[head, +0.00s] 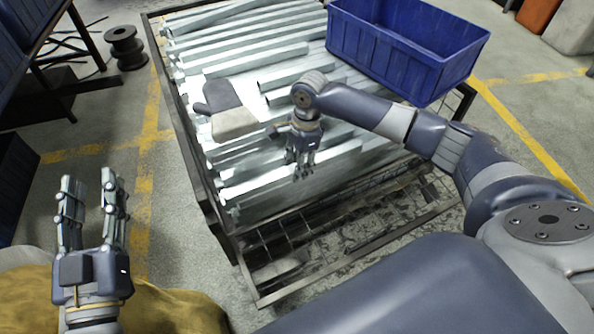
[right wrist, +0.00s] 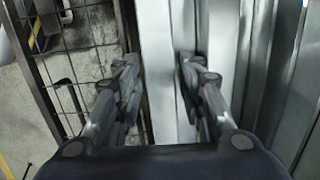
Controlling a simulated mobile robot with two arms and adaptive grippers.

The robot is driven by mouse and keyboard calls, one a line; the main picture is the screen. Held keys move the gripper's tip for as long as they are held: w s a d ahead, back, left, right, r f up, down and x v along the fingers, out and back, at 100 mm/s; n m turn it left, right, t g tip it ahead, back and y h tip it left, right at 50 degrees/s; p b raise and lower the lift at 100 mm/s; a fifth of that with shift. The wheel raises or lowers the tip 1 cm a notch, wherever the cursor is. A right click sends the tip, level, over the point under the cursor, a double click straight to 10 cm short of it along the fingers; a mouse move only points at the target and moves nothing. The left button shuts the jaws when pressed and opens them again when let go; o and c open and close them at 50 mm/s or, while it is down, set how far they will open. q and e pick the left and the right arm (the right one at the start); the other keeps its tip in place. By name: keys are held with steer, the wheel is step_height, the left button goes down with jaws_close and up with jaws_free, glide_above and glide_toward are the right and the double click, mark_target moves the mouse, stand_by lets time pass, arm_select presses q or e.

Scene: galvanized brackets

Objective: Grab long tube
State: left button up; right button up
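Several long, pale galvanized tubes lie side by side in a dark metal cage. A long tube (head: 280,196) lies near the cage's front edge. My right gripper (head: 298,168) hangs over the front tubes with its fingers pointing down. In the right wrist view, its fingers (right wrist: 158,68) are spread apart, with a bright tube (right wrist: 155,30) showing between them. I cannot tell whether they touch it. My left gripper (head: 94,190) is open and empty at the lower left, away from the cage, with its fingers pointing up in the picture.
The cage (head: 212,205) has a raised dark rim and a mesh front. A blue crate (head: 385,48) sits at its back right. A grey and beige glove-like item (head: 236,122) lies on the tubes. A black spool (head: 125,46) stands on the floor at left.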

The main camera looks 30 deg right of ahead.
steer(key=shift+f, duration=0.1)
jaws_close()
steer(key=shift+r, duration=0.2)
stand_by(0.3)
